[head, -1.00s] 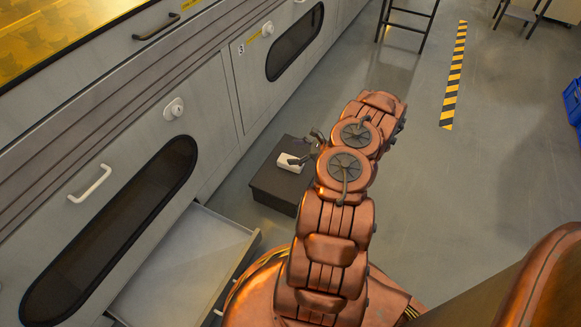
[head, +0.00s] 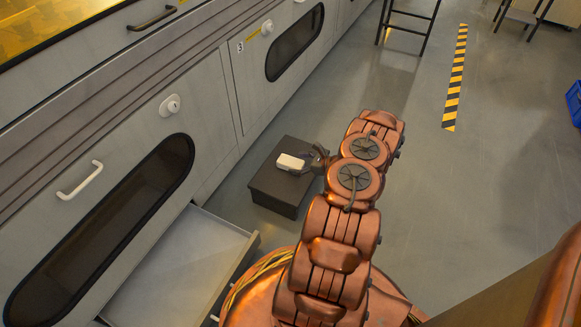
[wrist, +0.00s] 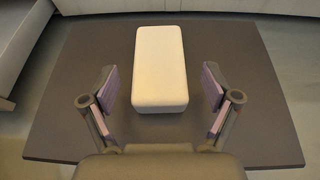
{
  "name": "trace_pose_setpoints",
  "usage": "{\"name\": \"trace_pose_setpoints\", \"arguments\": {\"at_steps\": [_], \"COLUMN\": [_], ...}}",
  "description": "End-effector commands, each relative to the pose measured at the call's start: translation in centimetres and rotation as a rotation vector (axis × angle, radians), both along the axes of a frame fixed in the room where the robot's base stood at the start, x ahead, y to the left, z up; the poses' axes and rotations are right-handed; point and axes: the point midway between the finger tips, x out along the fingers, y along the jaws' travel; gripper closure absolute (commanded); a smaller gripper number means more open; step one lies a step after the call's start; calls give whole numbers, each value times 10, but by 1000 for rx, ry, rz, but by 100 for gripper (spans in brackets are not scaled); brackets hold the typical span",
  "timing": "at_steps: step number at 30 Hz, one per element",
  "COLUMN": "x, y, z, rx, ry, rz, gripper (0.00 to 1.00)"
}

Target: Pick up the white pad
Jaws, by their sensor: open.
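The white pad (head: 291,162) is a small rounded block lying on top of a dark low box (head: 272,186) beside the cabinets. In the wrist view the pad (wrist: 160,66) lies lengthwise between and ahead of my open fingers. My gripper (wrist: 161,98) has one finger on each side of the pad's near end, with a clear gap on both sides. In the head view my gripper (head: 312,160) is at the right of the pad, partly hidden by my arm.
An open drawer (head: 180,275) juts from the cabinet front at lower left, near the dark box. Cabinets with handles (head: 80,180) line the left side.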

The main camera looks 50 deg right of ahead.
Motion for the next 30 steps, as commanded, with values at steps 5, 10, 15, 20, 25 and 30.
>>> {"name": "trace_pose_setpoints", "arguments": {"at_steps": [5, 10, 15, 20, 25, 30], "x": [16, 21, 21, 21, 21, 21], "y": [6, 8, 8, 8, 8, 8], "z": [-9, -9, -9, -9, -9, -9], "rx": [0, 1, 2, 2, 2, 2], "ry": [-1, -1, -1, -1, -1, -1], "rz": [1, 1, 1, 1, 1, 1], "gripper": [12, 12, 12, 28, 46, 64]}}
